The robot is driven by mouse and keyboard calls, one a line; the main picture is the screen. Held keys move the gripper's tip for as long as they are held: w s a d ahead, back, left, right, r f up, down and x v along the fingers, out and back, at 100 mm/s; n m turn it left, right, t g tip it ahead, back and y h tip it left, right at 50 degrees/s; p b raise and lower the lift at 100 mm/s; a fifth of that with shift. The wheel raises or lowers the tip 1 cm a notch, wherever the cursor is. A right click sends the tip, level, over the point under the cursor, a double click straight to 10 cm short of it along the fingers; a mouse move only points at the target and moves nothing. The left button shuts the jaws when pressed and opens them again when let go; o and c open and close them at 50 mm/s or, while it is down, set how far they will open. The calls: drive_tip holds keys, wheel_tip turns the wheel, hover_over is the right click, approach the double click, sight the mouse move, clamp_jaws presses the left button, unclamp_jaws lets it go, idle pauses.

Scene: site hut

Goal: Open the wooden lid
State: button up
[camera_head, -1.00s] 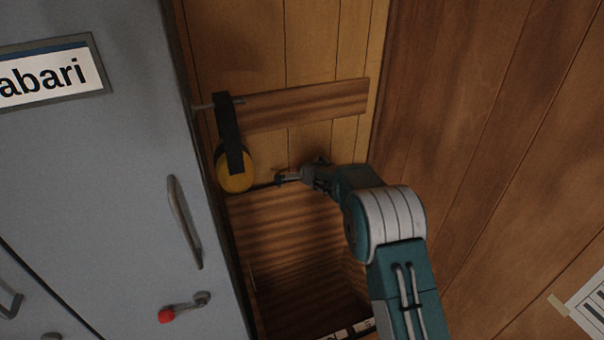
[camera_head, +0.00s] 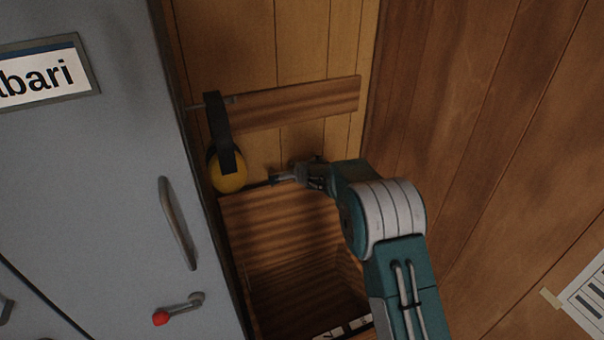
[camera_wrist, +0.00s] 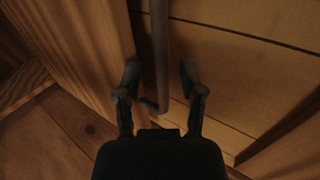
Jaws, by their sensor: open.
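The wooden lid (camera_head: 275,212) appears as a striped brown panel raised steeply near the back wall, with its top edge below the ear defenders. Below it the box interior (camera_head: 300,285) shows open and dark. My gripper (camera_head: 276,179) is at the lid's top edge, right of the ear defenders. In the wrist view my gripper (camera_wrist: 160,75) has its fingers apart, one either side of a dark bent rod (camera_wrist: 158,45), which looks like a handle. A gap shows between the rod and each finger. My arm hides the lid's right end.
Yellow and black ear defenders (camera_head: 229,170) hang from a peg on a wooden rail (camera_head: 300,104), close left of my gripper. A grey cabinet (camera_head: 90,190) with handles stands at left. A plank wall (camera_head: 480,150) bounds the right, with a paper sheet (camera_head: 588,300).

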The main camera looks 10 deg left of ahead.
drive_tip(key=v, duration=1)
drive_tip(key=shift+s, duration=0.2)
